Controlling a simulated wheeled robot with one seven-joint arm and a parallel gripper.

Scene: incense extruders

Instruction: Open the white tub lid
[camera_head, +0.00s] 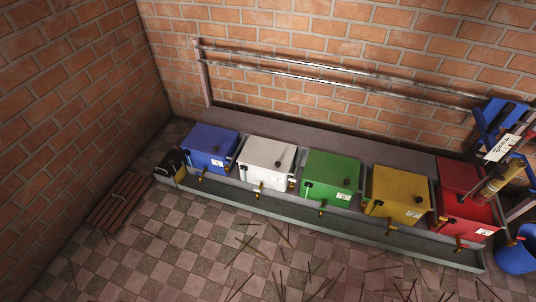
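The white tub (262,178) stands in the row of coloured tubs, between the blue tub (207,158) on its left and the green tub (330,180) on its right. Its white lid (266,151) lies flat over the top and looks shut. A small dark knob (278,163) sits near the lid's right side. A brass tap (258,191) is at the foot of the tub's front.
The tubs stand on a long grey trough (320,217). A yellow tub (399,195) and red tub (466,207) are further right, with a blue-framed machine (502,120) and blue bucket (517,257). Thin sticks litter the tiled floor in front. Brick walls close the back and left.

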